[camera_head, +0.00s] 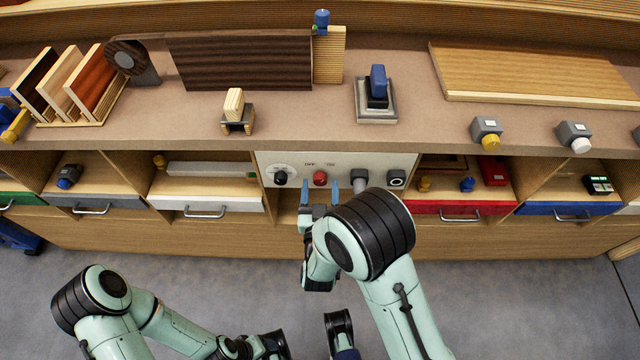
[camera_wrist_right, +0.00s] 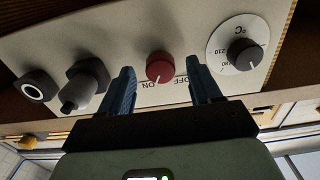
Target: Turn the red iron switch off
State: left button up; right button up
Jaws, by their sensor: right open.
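The red iron switch (camera_head: 320,178) is a round red knob on the white control panel (camera_head: 340,162), below OFF and ON lettering. In the right wrist view the knob (camera_wrist_right: 160,67) shows close and upside down, with a small pale mark on the edge facing the ON lettering. My right gripper (camera_head: 320,193) is open, with its blue fingers just in front of the panel. In the wrist view its fingertips (camera_wrist_right: 161,80) flank the knob with gaps on both sides; contact does not show.
Beside the knob are a black temperature dial (camera_head: 281,178), a grey connector (camera_head: 359,180) and a round socket (camera_head: 396,178). A worktop (camera_head: 300,120) overhangs the panel. A white drawer (camera_head: 205,204) and a red drawer (camera_head: 455,208) flank it. The grey floor in front is open.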

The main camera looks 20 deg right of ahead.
jog(key=shift+x, duration=0.8)
jog(key=c, duration=1)
jog(key=shift+c, duration=0.2)
